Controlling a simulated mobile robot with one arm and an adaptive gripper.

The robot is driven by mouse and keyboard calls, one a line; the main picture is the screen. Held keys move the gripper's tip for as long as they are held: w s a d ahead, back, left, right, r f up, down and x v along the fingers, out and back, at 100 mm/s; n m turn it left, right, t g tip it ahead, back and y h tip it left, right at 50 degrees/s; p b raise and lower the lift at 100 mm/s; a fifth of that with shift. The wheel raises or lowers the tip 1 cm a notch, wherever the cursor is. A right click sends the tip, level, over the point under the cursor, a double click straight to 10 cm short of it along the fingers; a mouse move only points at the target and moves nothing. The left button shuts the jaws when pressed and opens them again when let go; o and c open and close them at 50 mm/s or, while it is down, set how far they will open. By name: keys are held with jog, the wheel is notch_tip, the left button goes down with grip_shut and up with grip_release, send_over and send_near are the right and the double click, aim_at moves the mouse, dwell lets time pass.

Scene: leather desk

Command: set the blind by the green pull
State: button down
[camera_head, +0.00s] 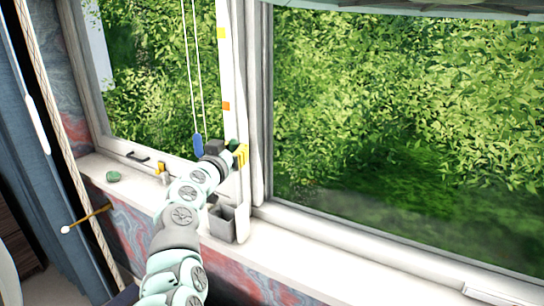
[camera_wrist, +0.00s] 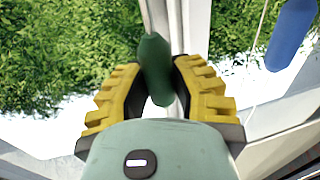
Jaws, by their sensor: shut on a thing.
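The green pull (camera_wrist: 154,65) hangs upright between the yellow fingers of my gripper (camera_wrist: 157,88) in the wrist view. The gripper is shut on it. In the head view my gripper (camera_head: 240,153) is at the window post, and only a little of the green pull (camera_head: 233,144) shows there. A blue pull (camera_head: 197,146) hangs on two white cords to the left of my gripper; it also shows at the upper right of the wrist view (camera_wrist: 290,35). The blind (camera_head: 420,10) shows only as a pale lower edge along the top right window.
The window post carries a yellow mark (camera_head: 221,32) and an orange mark (camera_head: 226,106). A grey open box (camera_head: 222,222) stands on the sill below my gripper. A small green item (camera_head: 113,176) lies on the left sill. A rope (camera_head: 60,130) hangs at the left. The right sill is mostly clear.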

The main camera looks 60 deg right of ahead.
notch_tip(320, 180, up, 36)
jog(key=p, duration=0.7)
jog(key=shift+p, duration=0.35)
jog(key=shift+s+r, duration=0.1)
jog(key=c, duration=1.1)
grip_release()
jog(key=shift+r, duration=0.1)
jog(key=o, duration=0.3)
jog(key=shift+o, duration=0.2)
jog(key=v, duration=1.2)
